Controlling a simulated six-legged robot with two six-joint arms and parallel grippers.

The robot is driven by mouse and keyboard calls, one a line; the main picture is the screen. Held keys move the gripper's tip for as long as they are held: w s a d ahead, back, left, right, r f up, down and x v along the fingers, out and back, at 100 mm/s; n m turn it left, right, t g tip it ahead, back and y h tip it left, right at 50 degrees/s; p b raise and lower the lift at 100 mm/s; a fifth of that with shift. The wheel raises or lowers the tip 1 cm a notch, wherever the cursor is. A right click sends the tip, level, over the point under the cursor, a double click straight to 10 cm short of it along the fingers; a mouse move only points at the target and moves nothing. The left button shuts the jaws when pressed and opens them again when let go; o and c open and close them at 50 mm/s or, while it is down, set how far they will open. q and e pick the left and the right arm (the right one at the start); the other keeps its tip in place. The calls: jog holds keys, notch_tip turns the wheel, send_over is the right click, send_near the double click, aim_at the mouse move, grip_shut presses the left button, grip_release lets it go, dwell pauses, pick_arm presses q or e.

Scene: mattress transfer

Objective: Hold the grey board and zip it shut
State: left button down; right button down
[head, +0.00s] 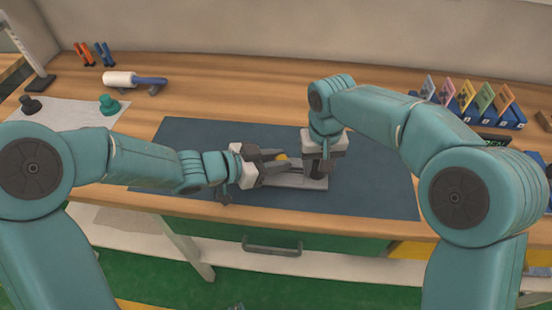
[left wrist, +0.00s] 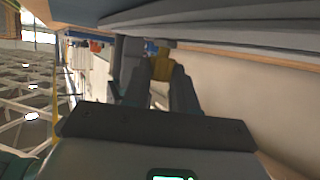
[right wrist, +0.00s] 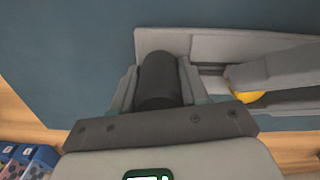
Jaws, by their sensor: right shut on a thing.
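The grey board (head: 312,183) lies on the blue mat, partly hidden by my grippers; its light grey surface also shows in the right wrist view (right wrist: 225,45). My right gripper (head: 318,172) points down at the board's right part. In the right wrist view its fingers are shut on a dark rounded piece (right wrist: 158,80) standing over the board. My left gripper (head: 275,163) reaches in low from the left, its fingers apart over the board. A small yellow piece (head: 282,157) is at its fingertips; it also shows in the left wrist view (left wrist: 162,66). Contact with it is unclear.
The blue mat (head: 215,135) is otherwise clear. Behind it are a white roller with a blue handle (head: 130,80) and orange and blue tools (head: 95,53). A teal knob-like object (head: 109,104) stands at left. Blue bins with coloured cards (head: 475,103) stand at back right.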

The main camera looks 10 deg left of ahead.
pick_arm(q)
jog(key=a, duration=1.1)
jog(key=shift+a, duration=0.3)
jog(key=c, duration=0.9)
grip_release()
pick_arm(e)
jog(key=shift+d, duration=0.1)
pick_arm(q)
jog(key=shift+s, duration=0.1)
jog(key=v, duration=1.2)
